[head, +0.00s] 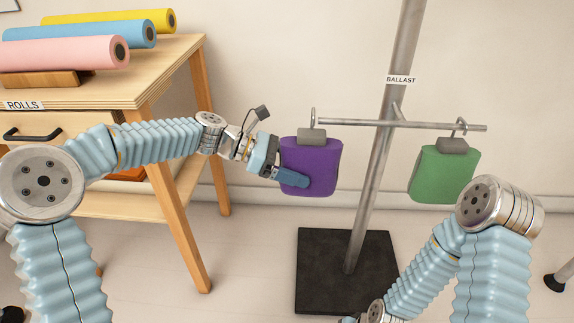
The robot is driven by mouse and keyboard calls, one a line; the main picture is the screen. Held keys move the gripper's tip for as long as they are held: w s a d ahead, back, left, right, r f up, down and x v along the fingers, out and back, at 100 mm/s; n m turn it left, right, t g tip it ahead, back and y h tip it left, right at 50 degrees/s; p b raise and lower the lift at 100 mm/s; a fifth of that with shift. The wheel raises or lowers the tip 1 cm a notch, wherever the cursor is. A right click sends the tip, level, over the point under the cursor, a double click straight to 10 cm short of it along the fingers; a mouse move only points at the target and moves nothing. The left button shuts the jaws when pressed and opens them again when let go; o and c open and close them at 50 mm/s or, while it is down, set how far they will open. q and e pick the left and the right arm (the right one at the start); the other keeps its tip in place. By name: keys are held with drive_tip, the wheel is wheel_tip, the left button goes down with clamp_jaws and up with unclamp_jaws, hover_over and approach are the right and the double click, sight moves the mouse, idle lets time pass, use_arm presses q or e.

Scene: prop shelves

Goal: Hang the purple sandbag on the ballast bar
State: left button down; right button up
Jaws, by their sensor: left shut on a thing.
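The purple sandbag (311,160) is at the left end of the ballast bar (350,123), with its grey top block and metal hook upright. The hook is at the bar's left tip; I cannot tell whether the bar bears its weight. My left gripper (290,178) is shut on the purple sandbag from the left, with one finger across its lower front. The bar is fixed crosswise to a grey post with a BALLAST label (400,80). My right arm comes in at the lower right, and its gripper is out of view.
A green sandbag (443,174) hangs at the bar's right end. The post stands on a black base plate (325,290). A wooden table (180,65) labelled ROLLS stands at the left with pink, blue and yellow rolls. The floor between table and base is clear.

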use_arm(q)
drive_tip(key=shift+d+r+p, duration=0.2)
drive_tip(key=shift+d+p, duration=0.65)
drive_tip(key=shift+d, duration=2.45)
drive_tip(key=shift+f, duration=0.35)
